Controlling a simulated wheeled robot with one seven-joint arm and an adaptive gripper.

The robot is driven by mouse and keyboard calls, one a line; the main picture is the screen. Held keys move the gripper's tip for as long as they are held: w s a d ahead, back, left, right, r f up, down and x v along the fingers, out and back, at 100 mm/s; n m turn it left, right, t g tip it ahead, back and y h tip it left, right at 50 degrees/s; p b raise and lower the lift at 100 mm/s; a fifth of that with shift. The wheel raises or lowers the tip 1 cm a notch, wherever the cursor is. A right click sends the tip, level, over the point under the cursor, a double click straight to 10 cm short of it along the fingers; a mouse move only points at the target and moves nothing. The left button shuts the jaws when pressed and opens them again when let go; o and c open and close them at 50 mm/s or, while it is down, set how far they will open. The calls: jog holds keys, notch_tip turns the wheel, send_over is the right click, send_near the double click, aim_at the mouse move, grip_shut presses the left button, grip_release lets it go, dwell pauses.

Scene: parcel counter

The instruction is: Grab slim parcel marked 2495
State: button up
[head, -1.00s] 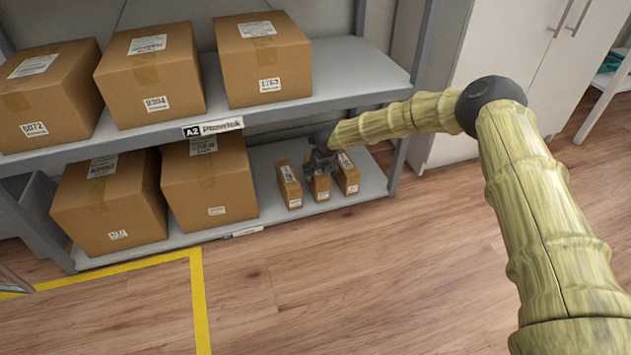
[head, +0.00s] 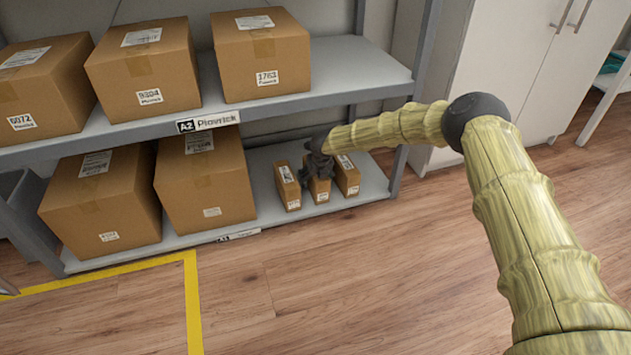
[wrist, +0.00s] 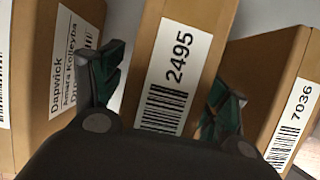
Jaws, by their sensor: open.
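The slim parcel marked 2495 (wrist: 178,62) is a narrow brown box with a white barcode label, in the middle of the wrist view. In the head view it is the middle of three slim parcels (head: 319,190) on the lower shelf, partly hidden by my gripper. My gripper (wrist: 165,92) is open, with one finger on each side of this parcel. I cannot tell whether the fingers touch it. My gripper also shows over the middle parcel in the head view (head: 318,165).
A slim parcel marked 7036 (wrist: 285,95) stands close on the right. Another slim parcel (wrist: 65,50) stands close on the left. Larger boxes (head: 205,185) fill the lower shelf's left part. The upper shelf (head: 350,75) is above, and the shelf post (head: 420,85) is on the right.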

jog(key=c, duration=1.3)
jog(key=shift+r, duration=0.1)
